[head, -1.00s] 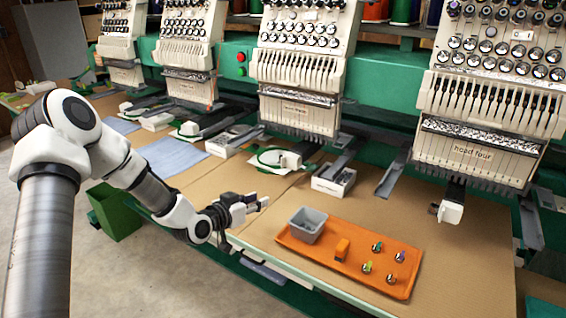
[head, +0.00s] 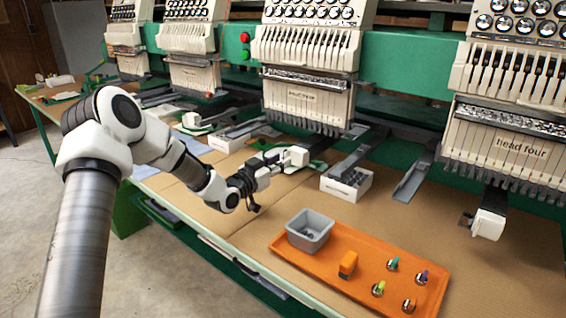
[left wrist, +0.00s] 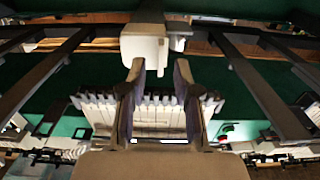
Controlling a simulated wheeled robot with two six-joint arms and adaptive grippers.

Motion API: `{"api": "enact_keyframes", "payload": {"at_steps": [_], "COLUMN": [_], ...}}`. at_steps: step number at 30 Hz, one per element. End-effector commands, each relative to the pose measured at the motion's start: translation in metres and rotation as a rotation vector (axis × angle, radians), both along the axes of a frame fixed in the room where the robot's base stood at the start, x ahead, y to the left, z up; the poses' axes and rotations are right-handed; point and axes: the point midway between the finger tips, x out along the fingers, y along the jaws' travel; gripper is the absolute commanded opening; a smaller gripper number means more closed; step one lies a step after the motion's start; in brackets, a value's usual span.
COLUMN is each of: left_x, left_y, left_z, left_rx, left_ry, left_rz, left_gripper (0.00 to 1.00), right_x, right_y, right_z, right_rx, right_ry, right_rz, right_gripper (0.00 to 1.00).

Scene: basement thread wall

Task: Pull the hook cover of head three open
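Head three (head: 305,98) is the cream machine head in the middle of the head view. Its hook cover (head: 298,156) is a small white block at the end of the arm below it, partly hidden by my gripper. My left gripper (head: 277,158) is close in front of it. In the left wrist view the white block (left wrist: 143,44) is straight ahead. My left gripper (left wrist: 160,70) is open there, its two fingertips apart just short of the block. I cannot tell whether they touch it. The cover looks shut. My right gripper is not in view.
Head four (head: 515,145) and its white hook cover (head: 489,223) are at the right. A white box of small parts (head: 346,184) stands right of my gripper. An orange tray (head: 435,292) holds a grey bin (head: 310,230) and small items. The tan tabletop before the tray is clear.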

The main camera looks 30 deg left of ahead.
Motion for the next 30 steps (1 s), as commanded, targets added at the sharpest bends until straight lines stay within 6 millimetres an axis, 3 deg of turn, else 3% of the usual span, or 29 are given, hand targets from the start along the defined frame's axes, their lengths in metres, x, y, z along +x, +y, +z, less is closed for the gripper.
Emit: {"api": "enact_keyframes", "payload": {"at_steps": [4,11,14,30], "left_x": [0.015,0.017,0.017,0.013], "left_y": [-0.001,-0.001,-0.001,-0.008], "left_z": [0.000,0.000,0.000,-0.002], "left_rx": [0.000,-0.002,-0.002,-0.003], "left_ry": [0.001,0.000,0.000,0.003], "left_rz": [0.000,0.001,0.001,0.067], "left_gripper": [0.31,0.31,0.00,0.00], "right_x": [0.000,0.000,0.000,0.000], "right_y": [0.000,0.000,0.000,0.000], "right_z": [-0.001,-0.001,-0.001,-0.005], "right_rx": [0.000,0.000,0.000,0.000], "right_ry": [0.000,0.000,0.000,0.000], "right_rz": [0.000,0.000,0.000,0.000], "right_gripper": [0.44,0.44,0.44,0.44]}}
